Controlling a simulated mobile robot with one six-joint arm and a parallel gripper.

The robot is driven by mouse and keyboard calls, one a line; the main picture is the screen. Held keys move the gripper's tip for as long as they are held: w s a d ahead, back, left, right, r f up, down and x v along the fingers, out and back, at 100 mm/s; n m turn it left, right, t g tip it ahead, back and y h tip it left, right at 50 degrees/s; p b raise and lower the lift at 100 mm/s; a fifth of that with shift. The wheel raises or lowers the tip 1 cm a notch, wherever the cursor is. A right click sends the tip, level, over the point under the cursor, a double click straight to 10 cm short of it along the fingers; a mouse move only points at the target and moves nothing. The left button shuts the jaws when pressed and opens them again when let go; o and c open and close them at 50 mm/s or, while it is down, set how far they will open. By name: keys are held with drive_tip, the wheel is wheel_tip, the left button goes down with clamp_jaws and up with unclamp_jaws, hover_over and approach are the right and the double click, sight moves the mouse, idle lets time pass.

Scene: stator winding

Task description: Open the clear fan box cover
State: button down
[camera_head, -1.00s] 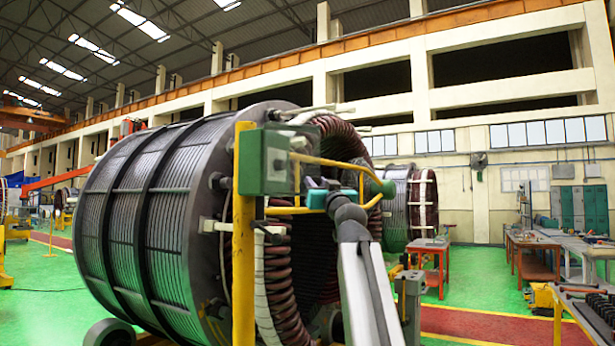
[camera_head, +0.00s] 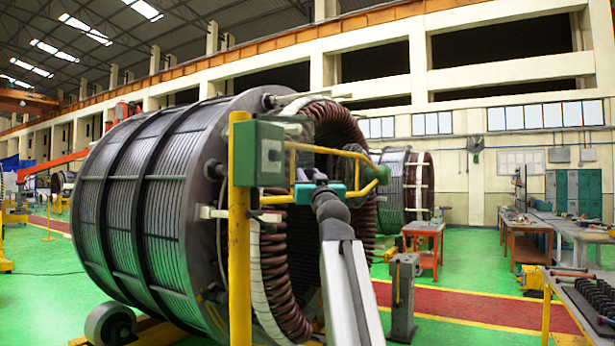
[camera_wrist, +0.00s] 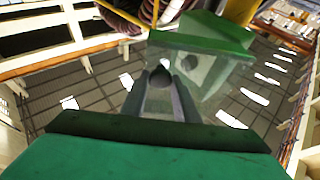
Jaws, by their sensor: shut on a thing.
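The green fan box (camera_head: 258,153) is mounted on a yellow post, beside the open end of the big stator. In the wrist view its green body (camera_wrist: 205,35) is at the top, with the clear cover (camera_wrist: 216,72) as a see-through panel below it. My gripper (camera_head: 318,192) is just right of the box in the head view. In the wrist view its dark fingers (camera_wrist: 162,78) are shut at the clear cover's left part. A dark round spot shows beside the fingertips. The exact grip point and how far the cover stands from the box cannot be told.
The ribbed stator (camera_head: 145,205) with brown coils fills the left. A grey pedestal (camera_head: 403,295) stands to the right.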

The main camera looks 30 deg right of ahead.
drive_tip(key=c, duration=1.4)
unclamp_jaws()
drive_tip(key=shift+d, duration=0.15)
drive_tip(key=shift+s+f, duration=0.1)
drive_tip(key=shift+s, duration=0.05)
drive_tip(key=shift+s+a+f+b, duration=0.25)
drive_tip(key=shift+s+a+b, duration=0.05)
drive_tip(key=shift+s, duration=0.15)
drive_tip(key=b+v, duration=0.4)
drive_tip(key=v, duration=0.8)
drive_tip(key=shift+s, duration=0.25)
drive_tip(key=shift+c, duration=0.3)
